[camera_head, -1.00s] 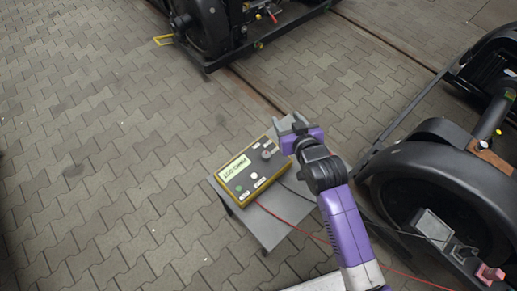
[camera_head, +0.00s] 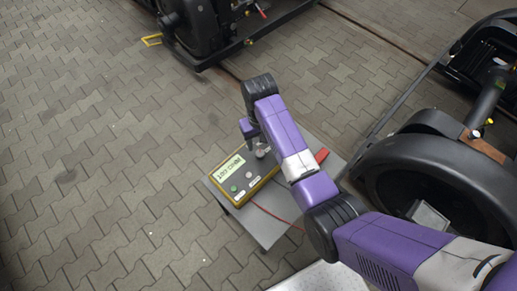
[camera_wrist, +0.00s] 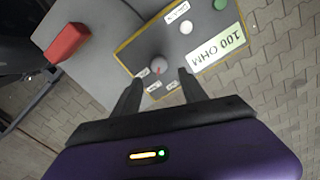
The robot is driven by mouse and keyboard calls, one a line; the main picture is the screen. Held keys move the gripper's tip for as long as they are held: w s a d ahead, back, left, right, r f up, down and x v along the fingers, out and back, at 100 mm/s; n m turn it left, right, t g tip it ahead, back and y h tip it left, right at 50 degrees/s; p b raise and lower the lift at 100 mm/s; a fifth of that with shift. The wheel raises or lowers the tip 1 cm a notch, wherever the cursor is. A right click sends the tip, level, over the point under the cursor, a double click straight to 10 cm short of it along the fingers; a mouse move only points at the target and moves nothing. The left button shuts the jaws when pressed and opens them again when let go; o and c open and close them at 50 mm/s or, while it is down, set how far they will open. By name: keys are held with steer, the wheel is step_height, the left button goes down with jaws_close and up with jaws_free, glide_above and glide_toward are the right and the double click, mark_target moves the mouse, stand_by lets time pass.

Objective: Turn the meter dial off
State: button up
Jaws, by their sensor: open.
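The meter (camera_head: 228,188) is a yellow-edged box with a grey face, lying on a small grey table. It also shows in the wrist view (camera_wrist: 150,28), where its pale green display (camera_wrist: 217,48) reads "100 OHM". The dial (camera_wrist: 158,65) is a round grey knob with a red pointer mark, surrounded by small white labels too small to read. In the head view the dial (camera_head: 262,151) is partly beside my arm. My gripper (camera_wrist: 160,77) is open, its two dark fingers pointing at the dial, one on each side. Contact with the dial cannot be told.
A red block (camera_wrist: 66,43) lies on the grey table (camera_head: 262,229) beside the meter. A red cable runs from the meter. A large black wheel assembly (camera_head: 430,185) stands to the right and another bogie (camera_head: 200,30) at the back. The paved floor at left is clear.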

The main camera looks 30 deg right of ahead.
mark_target(260, 152)
steer(key=shift+f, duration=3.2)
jaws_close()
